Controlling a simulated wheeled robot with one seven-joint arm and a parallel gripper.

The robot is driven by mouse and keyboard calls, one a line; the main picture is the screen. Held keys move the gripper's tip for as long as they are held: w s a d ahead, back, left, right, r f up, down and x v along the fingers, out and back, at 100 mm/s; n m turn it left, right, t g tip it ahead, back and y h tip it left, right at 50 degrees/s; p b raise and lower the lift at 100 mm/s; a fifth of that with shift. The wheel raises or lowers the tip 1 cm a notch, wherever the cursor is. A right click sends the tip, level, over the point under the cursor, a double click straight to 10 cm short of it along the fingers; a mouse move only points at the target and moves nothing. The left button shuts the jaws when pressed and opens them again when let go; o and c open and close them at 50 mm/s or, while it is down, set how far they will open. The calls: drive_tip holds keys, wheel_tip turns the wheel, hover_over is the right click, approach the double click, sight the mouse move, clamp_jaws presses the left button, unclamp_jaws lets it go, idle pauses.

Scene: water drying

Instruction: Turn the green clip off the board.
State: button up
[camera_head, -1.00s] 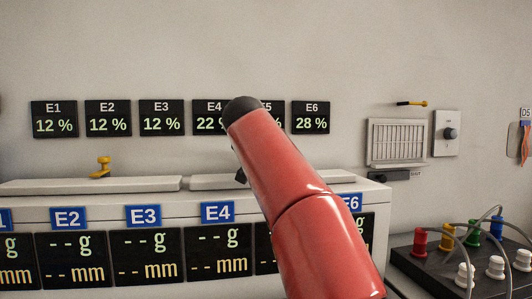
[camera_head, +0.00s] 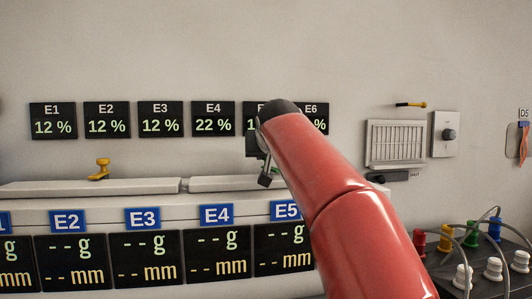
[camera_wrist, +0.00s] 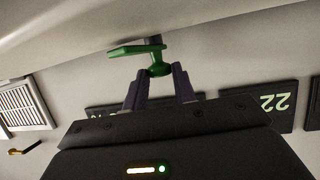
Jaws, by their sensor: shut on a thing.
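The green clip (camera_wrist: 157,68) shows in the wrist view, with a flat lever at its top and a rounded body below. My gripper (camera_wrist: 159,80) has its two dark fingers on either side of the clip's body and is shut on it. The clip is still against the pale ledge. In the head view my gripper (camera_head: 266,178) is mostly behind my red arm, and the green clip is hidden there.
Display panels E1 to E6 (camera_head: 162,120) hang on the wall behind. A yellow clip (camera_head: 99,169) stands on the pale ledge (camera_head: 80,187) at left. Coloured terminals (camera_head: 445,240) with cables stand at lower right. A vent (camera_head: 395,143) and a knob box (camera_head: 445,134) are on the wall.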

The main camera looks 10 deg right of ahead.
drive_tip(key=n+y, duration=0.2)
drive_tip(key=d+n+y, duration=0.1)
drive_tip(key=n+y, duration=0.1)
drive_tip(key=y, duration=0.1)
drive_tip(key=shift+w+d+g, duration=0.1)
drive_tip(key=shift+d+g, duration=0.1)
drive_tip(key=shift+g, duration=0.1)
drive_tip(key=shift+w+d+n+g+y, duration=0.1)
drive_tip(key=shift+n+g+y, duration=0.4)
drive_tip(key=shift+n+y, duration=0.6)
drive_tip(key=shift+w+d+n+g+y, duration=0.1)
drive_tip(key=shift+n+g+y, duration=0.4)
drive_tip(key=shift+n+y, duration=0.6)
drive_tip(key=shift+f, duration=0.1)
drive_tip(key=o, duration=1)
drive_tip(key=shift+c, duration=0.2)
drive_tip(key=shift+v, duration=3.95)
